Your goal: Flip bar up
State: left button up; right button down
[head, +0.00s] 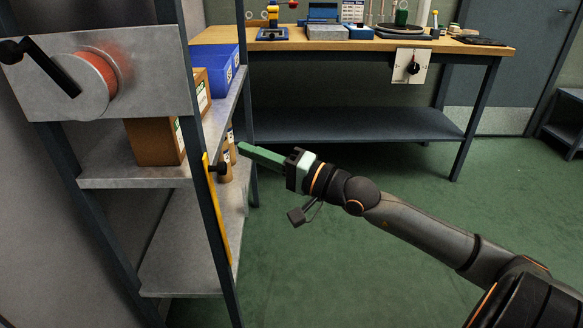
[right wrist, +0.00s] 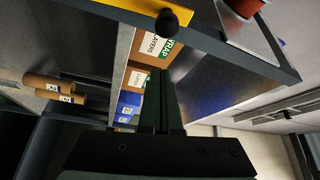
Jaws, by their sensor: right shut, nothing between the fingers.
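A yellow bar (head: 214,215) hangs nearly upright along the front post of the metal shelf rack, with a black knob (head: 220,168) near its upper end. In the right wrist view the yellow bar (right wrist: 150,9) crosses the top edge and its knob (right wrist: 175,20) sticks out. My right gripper (head: 242,149) has green fingers that are shut and empty. Its tips are just right of and a little above the knob in the head view. In the right wrist view the fingers (right wrist: 161,75) point up toward the knob, with no clear contact. My left gripper is not in view.
The rack's shelf (head: 110,172) holds cardboard boxes (head: 155,141) and a blue bin (head: 212,76). A grey panel with a red drum and black crank (head: 62,72) is at upper left. A workbench (head: 345,45) stands behind. The green floor (head: 330,265) is clear.

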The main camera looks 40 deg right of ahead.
jog(key=r+v, duration=0.1)
jog(key=v, duration=0.7)
jog(key=shift+s+f, duration=0.2)
jog(key=shift+f, duration=0.15)
jog(key=shift+d, duration=0.1)
dwell(0.8)
